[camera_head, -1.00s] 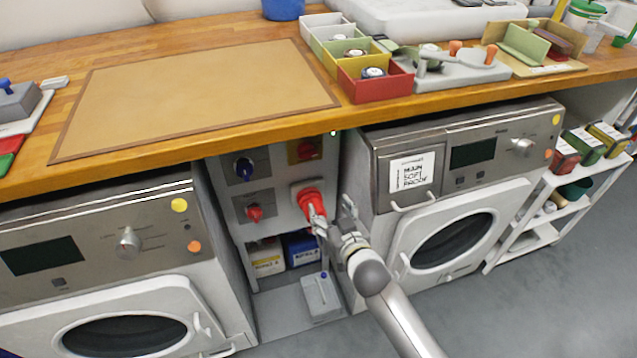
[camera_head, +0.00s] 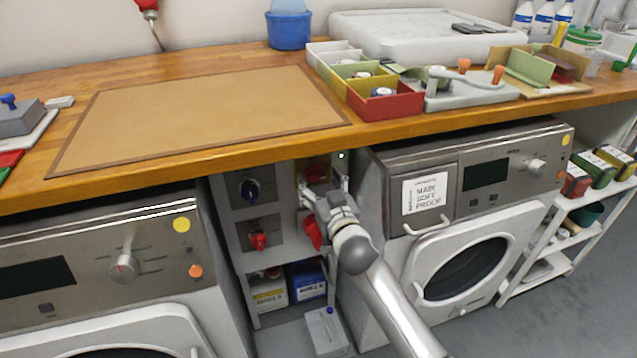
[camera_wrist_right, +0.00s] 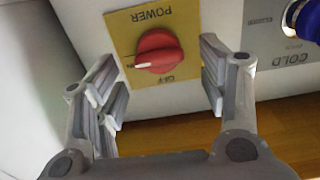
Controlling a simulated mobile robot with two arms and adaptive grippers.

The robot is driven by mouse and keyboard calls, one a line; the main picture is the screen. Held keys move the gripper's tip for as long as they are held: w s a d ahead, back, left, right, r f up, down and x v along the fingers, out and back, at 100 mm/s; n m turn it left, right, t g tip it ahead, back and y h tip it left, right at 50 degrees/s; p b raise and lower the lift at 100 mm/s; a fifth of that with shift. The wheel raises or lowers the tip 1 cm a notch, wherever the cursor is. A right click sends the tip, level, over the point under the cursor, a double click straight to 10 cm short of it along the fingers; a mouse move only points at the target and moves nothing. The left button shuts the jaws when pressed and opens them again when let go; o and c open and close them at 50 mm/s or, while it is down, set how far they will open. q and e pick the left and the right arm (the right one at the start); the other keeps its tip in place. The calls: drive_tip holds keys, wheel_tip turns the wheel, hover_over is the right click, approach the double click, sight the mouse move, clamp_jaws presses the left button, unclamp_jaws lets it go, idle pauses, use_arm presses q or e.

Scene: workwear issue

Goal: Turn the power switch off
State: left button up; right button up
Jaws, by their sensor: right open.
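The power switch is a red round knob on a yellow plate marked POWER and OFF; the knob (camera_wrist_right: 157,50) shows upside down in the right wrist view. Its white mark points left in that view, not at the OFF lettering. In the head view the plate (camera_head: 315,171) is on the panel under the worktop, partly hidden by my gripper. My right gripper (camera_head: 324,192) is open in front of it. In the wrist view its fingers (camera_wrist_right: 160,78) stand either side of the knob, with visible gaps. My left gripper is out of view.
A larger red handle (camera_head: 311,232) sits just below, beside my right gripper. A blue knob (camera_head: 250,188) and a smaller red knob (camera_head: 258,241) are to the left. The worktop edge (camera_head: 230,150) overhangs the panel.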

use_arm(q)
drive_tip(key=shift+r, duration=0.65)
use_arm(e)
drive_tip(key=shift+w+a, duration=0.25)
drive_tip(key=shift+w, duration=0.45)
drive_tip(key=c, duration=1)
